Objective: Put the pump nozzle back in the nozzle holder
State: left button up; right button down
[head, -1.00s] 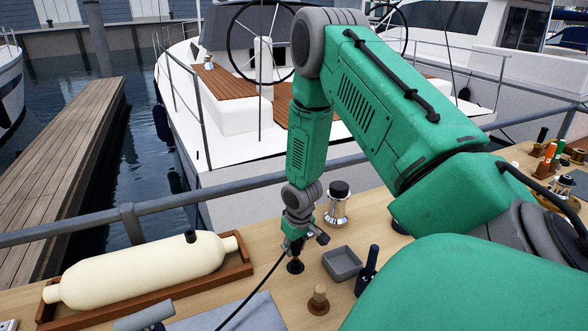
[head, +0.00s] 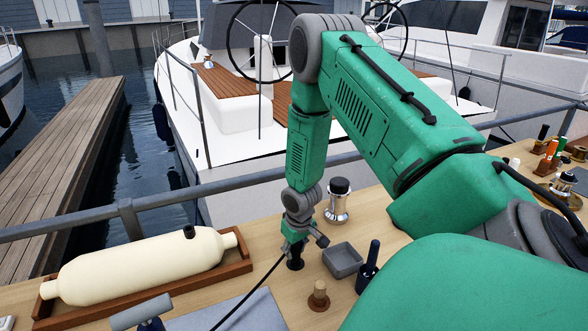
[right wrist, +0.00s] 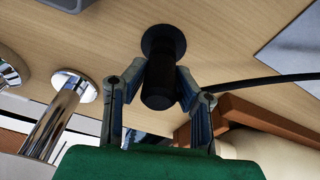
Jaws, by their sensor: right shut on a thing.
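My right gripper (head: 295,247) is low over the table in the head view, and in the right wrist view it (right wrist: 161,76) is shut on the black pump nozzle (right wrist: 159,86). A thin black hose (head: 250,292) trails from the nozzle down to the left. The nozzle holder is a round black piece on the table (head: 295,264), directly below the gripper. In the right wrist view the nozzle lines up with the holder's dark round flange (right wrist: 163,38) and overlaps it. How deep it sits is hidden. My left gripper is not in view.
A cream bottle-shaped float (head: 140,265) lies in a wooden tray (head: 237,269) at left. A grey square dish (head: 343,260), a dark blue handled tool (head: 370,268), a wooden peg (head: 319,296) and a chrome piece (head: 337,207) stand close by. A grey cloth (head: 235,315) lies in front.

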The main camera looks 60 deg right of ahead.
jog(key=shift+f, duration=0.15)
jog(key=c, duration=1.2)
grip_release()
notch_tip(320, 180, up, 12)
jog(key=s+a, duration=0.1)
jog(key=shift+s, duration=0.35)
jog(key=shift+f, duration=0.15)
